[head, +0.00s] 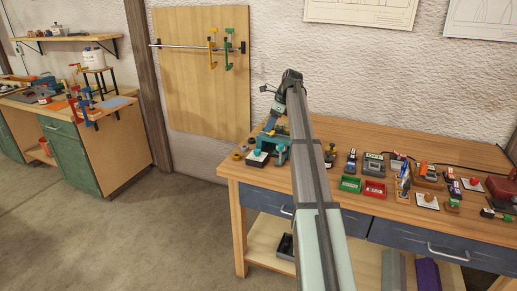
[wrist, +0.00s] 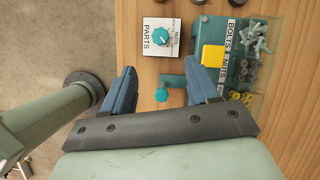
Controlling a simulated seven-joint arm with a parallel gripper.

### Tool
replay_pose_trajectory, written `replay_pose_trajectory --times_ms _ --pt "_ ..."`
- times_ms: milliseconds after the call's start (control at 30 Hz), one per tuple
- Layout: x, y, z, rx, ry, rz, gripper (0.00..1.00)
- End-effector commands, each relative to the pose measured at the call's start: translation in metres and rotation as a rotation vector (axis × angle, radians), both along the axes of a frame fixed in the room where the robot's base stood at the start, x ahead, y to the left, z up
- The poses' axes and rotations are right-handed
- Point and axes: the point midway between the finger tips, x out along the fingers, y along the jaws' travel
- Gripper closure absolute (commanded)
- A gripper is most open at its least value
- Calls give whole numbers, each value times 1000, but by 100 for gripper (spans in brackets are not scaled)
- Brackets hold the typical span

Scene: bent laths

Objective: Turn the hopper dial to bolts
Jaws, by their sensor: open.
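The hopper dial is a teal knob (wrist: 162,37) on a white box marked PARTS, at the top middle of the wrist view. Small labels sit beside the knob; its exact setting is too small to read. The teal hopper (wrist: 199,40) stands right of it, with a yellow block (wrist: 213,56), a BOLTS label, a NUTS label and a partly hidden third label. My gripper (wrist: 161,76) is open and empty, its blue fingers apart, below the dial in the picture. In the head view the white dial box (head: 258,159) is beside the hopper (head: 278,150).
A teal round-ended handle (wrist: 161,95) shows between my fingers. Bolts (wrist: 257,38) and yellow nuts or rings (wrist: 240,97) lie in clear bins at right. Green (head: 350,184) and red (head: 374,190) trays and several small devices fill the bench to the right.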

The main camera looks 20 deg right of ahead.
Motion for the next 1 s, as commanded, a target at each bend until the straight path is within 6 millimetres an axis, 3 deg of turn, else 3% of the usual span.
replay_pose_trajectory --times_ms 633,1000 --pt "20 34 -96 -1 0 2 41" --pt "27 43 -123 -2 -1 2 41"
